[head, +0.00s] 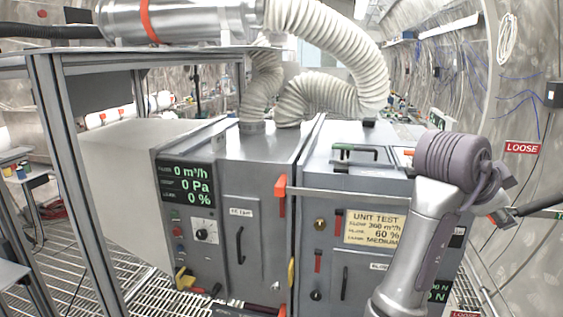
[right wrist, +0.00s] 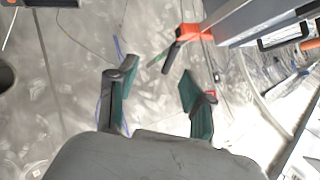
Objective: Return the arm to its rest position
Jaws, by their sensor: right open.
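My right arm (head: 425,225) rises from the bottom right of the head view, in front of the right part of the grey test cabinet. Its wrist bends away to the right, and the gripper is mostly hidden there. In the right wrist view my right gripper (right wrist: 155,90) is open, with its two green-lined fingers apart and nothing between them. An orange fitting with a black lever (right wrist: 187,38) is just beyond the right finger, at the cabinet corner. It looks apart from the finger. My left gripper is not in view.
The grey cabinet (head: 255,175) fills the middle, with displays, handles and a yellow "UNIT TEST" label (head: 374,228). White hoses (head: 335,95) arch above it. A metal frame (head: 75,190) stands left. The curved tunnel wall (head: 535,185) with cables and a red "LOOSE" sign (head: 522,148) is close right.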

